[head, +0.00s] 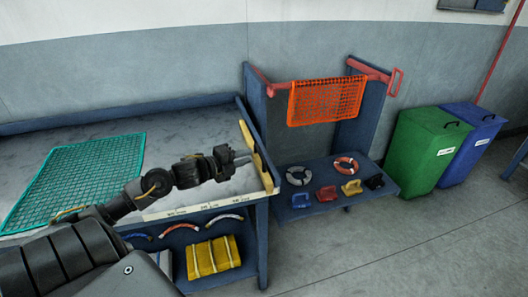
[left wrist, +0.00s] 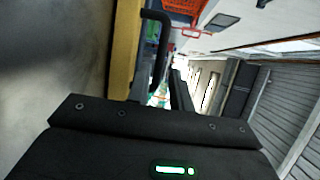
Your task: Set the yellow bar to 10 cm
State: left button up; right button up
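The yellow bar (head: 258,155) lies along the right end of the grey-topped table, slanting from back to front. A pale scale strip (head: 190,210) with small dark marks runs along the table's front edge; its marks are too small to read surely. My left gripper (head: 243,160) is just left of the bar, low over the table. In the left wrist view the yellow bar (left wrist: 124,50) stands close on the left, with a black handle (left wrist: 164,30) beside it. My left fingers (left wrist: 166,92) look apart, with a gap between them; whether they touch the handle is unclear. My right gripper is out of view.
A green net (head: 75,180) lies on the table's left. Below are a yellow folded bundle (head: 213,257) and curved handles. Right of the table is a blue rack (head: 368,110) with an orange net (head: 327,100), rings and small coloured items. Green (head: 425,150) and blue bins stand farther right.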

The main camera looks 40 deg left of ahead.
pick_arm(q)
jog(key=x, duration=0.8)
jog(key=shift+w+p, duration=0.25)
jog(key=shift+p, duration=0.15)
grip_shut()
jog(key=shift+f, duration=0.1)
